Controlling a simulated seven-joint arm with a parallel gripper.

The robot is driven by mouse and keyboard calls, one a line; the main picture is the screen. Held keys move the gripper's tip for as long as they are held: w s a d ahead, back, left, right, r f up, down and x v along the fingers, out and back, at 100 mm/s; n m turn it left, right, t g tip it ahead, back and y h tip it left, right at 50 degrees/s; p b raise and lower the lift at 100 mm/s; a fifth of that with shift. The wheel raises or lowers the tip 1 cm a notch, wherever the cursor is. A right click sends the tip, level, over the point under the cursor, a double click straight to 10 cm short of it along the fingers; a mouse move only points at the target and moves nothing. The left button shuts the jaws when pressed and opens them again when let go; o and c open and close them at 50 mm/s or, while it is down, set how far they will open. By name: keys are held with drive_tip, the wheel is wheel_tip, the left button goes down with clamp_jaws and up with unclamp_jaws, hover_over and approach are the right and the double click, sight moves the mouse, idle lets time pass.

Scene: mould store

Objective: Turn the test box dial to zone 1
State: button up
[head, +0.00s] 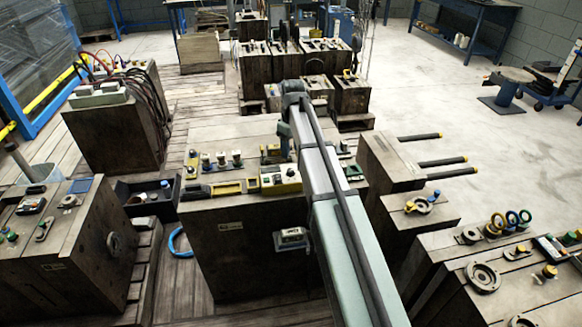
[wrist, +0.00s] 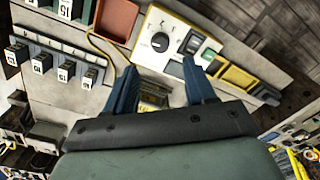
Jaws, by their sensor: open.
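The test box (wrist: 172,38) is a cream panel in the upper middle of the wrist view. Its round black dial (wrist: 160,42) has a pale mark, but the zone it points to is too small to read. A cream and yellow box in the head view (head: 281,179), on the central block, looks like the same one; its dial is not clear there. My gripper (wrist: 160,84) has its two blue fingers apart with nothing held between them. The dial lies beyond the fingertips, apart from them. In the head view my arm hides part of the block top.
Yellow trays (head: 228,188) sit left of the box. Several small numbered blocks (wrist: 40,62) stand in rows at left in the wrist view, near a red tray (wrist: 116,20). A yellow cable (wrist: 103,52) runs beside the box. Other blocks surround the central one.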

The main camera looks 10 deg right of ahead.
sight(291, 170)
wheel_tip(291, 170, down, 9)
drive_tip(key=shift+r, duration=0.2)
idle(0.4)
clamp_jaws()
idle(0.3)
